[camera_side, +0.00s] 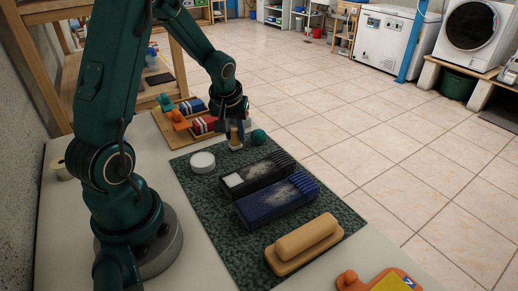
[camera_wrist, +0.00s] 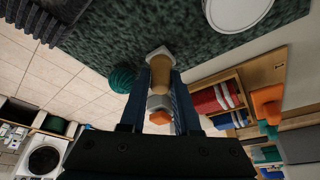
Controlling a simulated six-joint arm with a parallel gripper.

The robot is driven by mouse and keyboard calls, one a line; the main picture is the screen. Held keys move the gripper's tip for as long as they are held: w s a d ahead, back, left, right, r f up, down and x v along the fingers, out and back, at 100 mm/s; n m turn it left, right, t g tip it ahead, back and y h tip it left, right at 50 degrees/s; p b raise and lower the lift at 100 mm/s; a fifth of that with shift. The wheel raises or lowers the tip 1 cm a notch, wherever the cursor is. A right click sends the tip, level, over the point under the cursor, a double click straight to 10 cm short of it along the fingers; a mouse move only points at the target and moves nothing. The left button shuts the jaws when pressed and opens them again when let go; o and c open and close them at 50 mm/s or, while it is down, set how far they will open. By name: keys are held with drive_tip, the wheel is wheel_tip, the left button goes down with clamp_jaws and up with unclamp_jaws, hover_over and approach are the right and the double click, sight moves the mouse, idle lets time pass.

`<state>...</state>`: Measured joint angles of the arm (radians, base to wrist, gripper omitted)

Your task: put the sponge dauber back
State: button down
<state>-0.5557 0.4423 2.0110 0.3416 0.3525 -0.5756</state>
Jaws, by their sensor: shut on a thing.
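My gripper (camera_side: 233,118) points down over the far end of the dark green mat. It is shut on the sponge dauber (camera_side: 236,138), a short tan handle with a pale end. In the wrist view the dauber (camera_wrist: 160,73) sits between the two dark blue fingers (camera_wrist: 161,100), its pale square end pointing away from my gripper. A grey part and an orange part show behind the handle. I cannot tell whether the pale end touches the mat.
A teal ball (camera_side: 259,137) lies close right of the dauber. A white round piece (camera_side: 202,160), black block (camera_side: 258,176), blue block (camera_side: 277,203) and tan handled block (camera_side: 303,243) are on the mat (camera_side: 213,205). A wooden tray (camera_side: 176,143) with coloured pieces lies behind.

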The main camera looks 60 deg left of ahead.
drive_tip(key=shift+f, duration=0.25)
drive_tip(key=shift+f, duration=0.15)
drive_tip(key=c, duration=0.6)
unclamp_jaws()
drive_tip(key=shift+c, duration=0.2)
drive_tip(key=shift+d+r, duration=0.1)
drive_tip(key=shift+r, duration=0.45)
drive_tip(key=v, duration=1.1)
drive_tip(key=s+d+r+m+t+h, duration=0.1)
drive_tip(key=s+d+m, duration=0.3)
drive_tip(key=d, duration=0.4)
drive_tip(key=s+d+r+m+t+h, duration=0.1)
drive_tip(key=s+d+m+t+h, duration=0.1)
drive_tip(key=s+d+m, duration=0.3)
drive_tip(key=s+d, duration=0.1)
drive_tip(key=d, duration=0.2)
drive_tip(key=shift+d+r+m, duration=0.15)
drive_tip(key=shift+d+m, duration=0.15)
drive_tip(key=shift+d, duration=0.1)
